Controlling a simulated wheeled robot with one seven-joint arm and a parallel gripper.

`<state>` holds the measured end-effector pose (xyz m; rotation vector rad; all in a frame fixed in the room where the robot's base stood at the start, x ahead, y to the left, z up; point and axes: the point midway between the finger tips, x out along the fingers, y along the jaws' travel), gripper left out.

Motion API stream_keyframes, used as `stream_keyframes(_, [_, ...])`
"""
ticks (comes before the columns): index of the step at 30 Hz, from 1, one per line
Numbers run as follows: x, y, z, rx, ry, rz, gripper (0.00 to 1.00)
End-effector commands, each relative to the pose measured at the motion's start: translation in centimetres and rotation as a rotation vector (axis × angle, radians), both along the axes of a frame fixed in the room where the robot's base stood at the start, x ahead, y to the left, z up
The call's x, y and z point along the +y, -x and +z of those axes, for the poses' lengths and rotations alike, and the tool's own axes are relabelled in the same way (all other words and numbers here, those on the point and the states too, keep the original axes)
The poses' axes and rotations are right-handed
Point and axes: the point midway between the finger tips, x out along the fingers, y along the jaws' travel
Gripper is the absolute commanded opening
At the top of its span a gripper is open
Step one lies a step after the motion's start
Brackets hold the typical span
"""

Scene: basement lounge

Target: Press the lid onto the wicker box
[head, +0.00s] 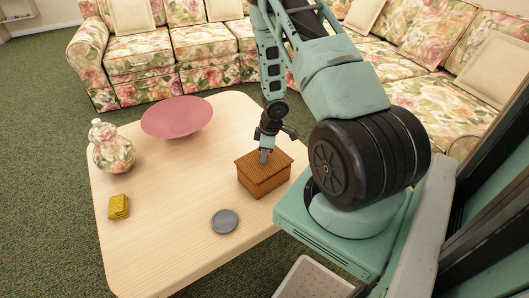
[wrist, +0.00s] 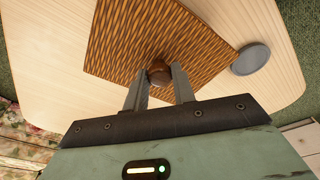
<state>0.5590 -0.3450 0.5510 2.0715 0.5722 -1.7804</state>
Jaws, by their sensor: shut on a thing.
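The brown wicker box (head: 264,186) stands on the pale wooden table, right of its middle, in the head view. The woven lid (head: 248,160) lies over its top; I cannot tell whether it is fully seated. In the wrist view the lid (wrist: 190,50) fills the upper middle, with a round dark-brown knob (wrist: 159,72) on it. My gripper (head: 264,158) points down onto the lid from above. Its two fingers (wrist: 159,82) are shut on the knob, one on each side. In the wrist view the lid hides the box walls.
On the table (head: 165,240) are a grey disc (head: 225,221) near the box, a yellow block (head: 118,207), a floral vase (head: 112,147) and a wide pink bowl (head: 177,117). Floral sofas (head: 150,50) stand behind. The table between disc and bowl is clear.

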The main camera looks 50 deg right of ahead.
Motion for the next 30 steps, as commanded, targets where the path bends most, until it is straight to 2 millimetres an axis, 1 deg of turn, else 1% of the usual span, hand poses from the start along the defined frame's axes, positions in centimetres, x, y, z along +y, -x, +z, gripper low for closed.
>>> stream_keyframes(18, [0.01,0.02,-0.72,0.0,0.0,0.0,0.0])
stream_keyframes(30, [0.01,0.02,-0.71,0.0,0.0,0.0,0.0])
